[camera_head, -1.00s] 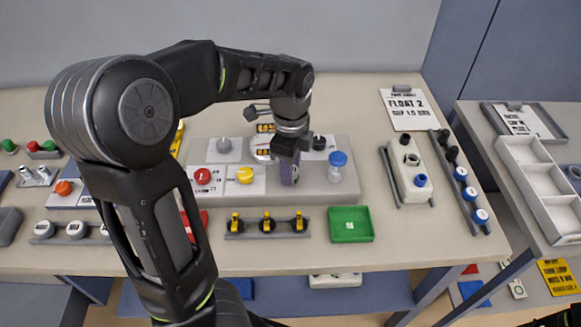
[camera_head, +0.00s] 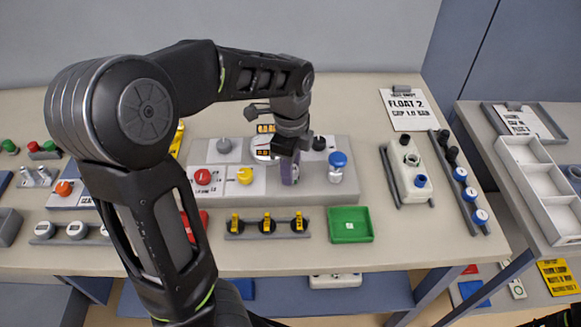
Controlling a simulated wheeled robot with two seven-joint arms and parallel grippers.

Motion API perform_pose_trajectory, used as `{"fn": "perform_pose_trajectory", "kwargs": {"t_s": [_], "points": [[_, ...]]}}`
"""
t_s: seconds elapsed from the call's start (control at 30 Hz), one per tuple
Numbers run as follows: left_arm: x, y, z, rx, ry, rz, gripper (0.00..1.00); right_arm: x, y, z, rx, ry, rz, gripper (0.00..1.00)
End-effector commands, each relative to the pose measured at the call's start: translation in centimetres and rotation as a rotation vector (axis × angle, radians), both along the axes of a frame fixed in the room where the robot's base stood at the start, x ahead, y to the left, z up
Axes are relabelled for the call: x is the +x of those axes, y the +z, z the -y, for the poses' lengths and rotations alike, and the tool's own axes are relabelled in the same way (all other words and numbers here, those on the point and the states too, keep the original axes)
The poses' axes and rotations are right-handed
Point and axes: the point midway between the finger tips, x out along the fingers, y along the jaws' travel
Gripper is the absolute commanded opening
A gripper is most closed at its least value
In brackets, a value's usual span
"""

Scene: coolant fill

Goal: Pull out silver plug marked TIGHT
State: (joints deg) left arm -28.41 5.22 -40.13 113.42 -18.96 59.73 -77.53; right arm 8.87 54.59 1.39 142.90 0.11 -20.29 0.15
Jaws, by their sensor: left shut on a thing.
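My left gripper (camera_head: 288,152) reaches over the grey panel (camera_head: 348,190) from above and is shut on a purple-grey piece (camera_head: 290,172). The piece stands out below the jaws, between the yellow knob and the blue-capped clear fitting. I cannot tell whether it is the silver plug, and no TIGHT marking is readable. The gripper hides the piece's upper part, and I cannot tell whether its lower end touches the panel.
A red knob (camera_head: 203,177), a yellow knob (camera_head: 245,176) and a blue-capped fitting (camera_head: 337,166) surround the gripper. A white block (camera_head: 408,176) stands right, with bare table beyond the panel.

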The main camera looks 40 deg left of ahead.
Motion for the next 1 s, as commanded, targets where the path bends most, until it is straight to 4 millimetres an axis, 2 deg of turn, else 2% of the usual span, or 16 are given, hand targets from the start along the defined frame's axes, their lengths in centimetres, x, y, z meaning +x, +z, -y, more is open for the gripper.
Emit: {"fn": "perform_pose_trajectory", "kwargs": {"t_s": [0.47,1.0], "points": [[0.0,0.4,0.0,0.000,0.000,-0.001,0.07,0.0,0.4,0.0,0.000,0.000,0.000,0.36],[0.0,3.2,0.0,0.000,0.001,-0.001,0.07,0.0,2.7,0.0,0.000,0.000,0.000,0.36]]}}
